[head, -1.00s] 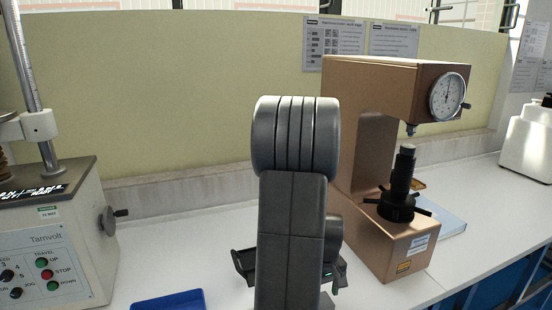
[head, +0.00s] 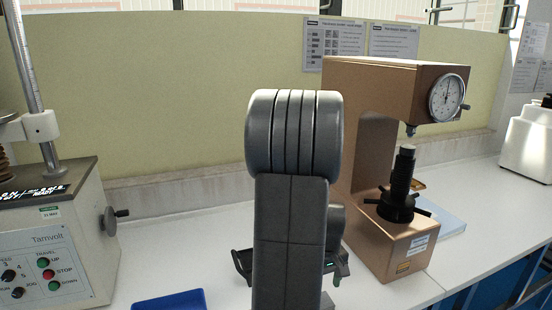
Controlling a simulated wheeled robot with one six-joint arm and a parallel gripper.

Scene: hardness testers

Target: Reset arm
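My arm stands in the middle of the head view, with a thick grey rounded joint on top of an upright link. Parts of my gripper (head: 337,266) show low on both sides of that link, dark with a small green light on the right. The link hides the middle of the gripper and its fingertips, so I cannot see whether it is open or holds anything. The bronze hardness tester (head: 369,72) stands just right of my arm, with a round dial (head: 447,98) and a black spindle (head: 402,172) under its head.
A grey Tamvolt machine (head: 60,235) with buttons stands at the left. A blue tray (head: 170,301) lies at the front edge of the view.

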